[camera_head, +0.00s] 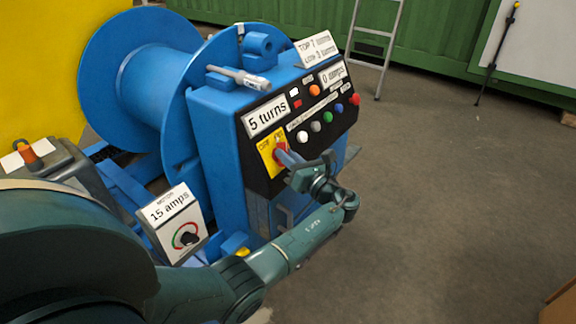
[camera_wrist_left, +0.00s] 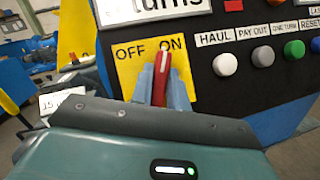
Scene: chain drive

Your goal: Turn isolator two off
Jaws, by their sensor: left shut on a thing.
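The isolator has a red handle (camera_wrist_left: 161,78) on a yellow plate (camera_wrist_left: 128,72) marked OFF on the left and ON on the right. In the left wrist view the handle's tip points up towards ON. I see no number on the plate. In the head view the yellow plate (camera_head: 266,158) sits at the lower left of the black panel. My left gripper (camera_head: 283,156) is shut on the red handle, with its blue fingers (camera_wrist_left: 161,90) on either side. My right gripper is out of view.
Coloured push buttons (camera_head: 315,126) sit right of the isolator on the panel of the blue winch (camera_head: 220,140). A motor box (camera_head: 178,222) reading 15 amps stands at lower left. An orange-handled switch (camera_head: 27,152) is at far left.

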